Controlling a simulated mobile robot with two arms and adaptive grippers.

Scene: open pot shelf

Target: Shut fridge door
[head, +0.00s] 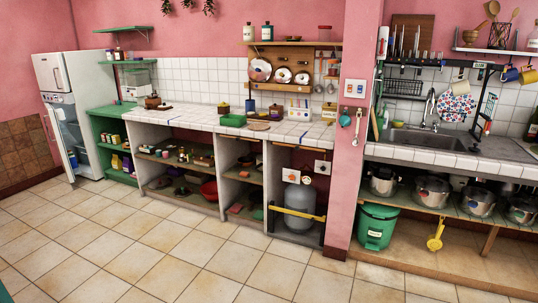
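A white fridge (85,85) stands against the pink wall at the far left of the head view. Its upper door (50,72) looks shut. Its lower door (57,137) appears to stand open, swung out toward the left. Part of the fridge's inside, with small items, shows beside this door; how wide it stands open is hard to tell at this distance. Neither of my grippers is in view.
Wide tiled floor (150,240) lies clear in front of the fridge. A green shelf unit (108,125) stands right beside it, followed by a tiled counter (200,118) with open pot shelves. A green bin (376,228) stands below the sink counter at the right.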

